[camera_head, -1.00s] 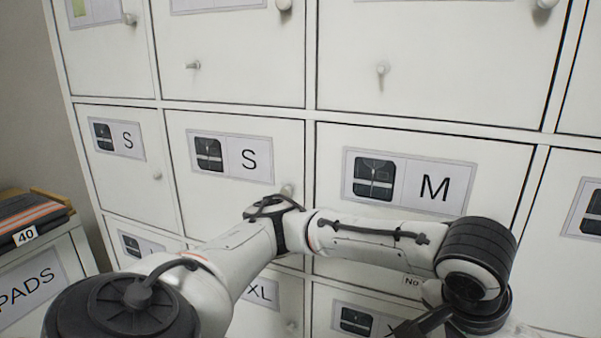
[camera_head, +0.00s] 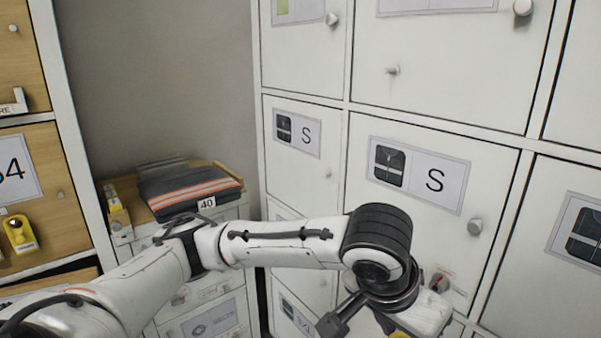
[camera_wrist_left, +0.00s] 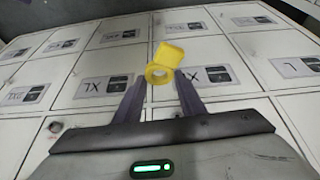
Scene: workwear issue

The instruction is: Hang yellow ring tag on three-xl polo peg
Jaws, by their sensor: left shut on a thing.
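The yellow ring tag (camera_wrist_left: 168,52) is between the fingertips of my left gripper (camera_wrist_left: 160,76) in the left wrist view. The fingers are shut on it, and its ring end faces the camera. In the head view my left arm reaches in from the left, and its wrist is at the bottom, in front of the white lockers; the fingertips are out of frame there. In the wrist view the tag shows against locker doors with XL labels (camera_wrist_left: 190,75). I cannot tell which peg is the three-xl polo one. My right gripper is not in view.
White locker doors (camera_head: 395,250) with round knobs and S labels fill the right of the head view. A folded dark garment with orange stripes (camera_head: 190,190) lies on a low cabinet. Another yellow tag (camera_head: 20,235) hangs on the wooden cabinet at left.

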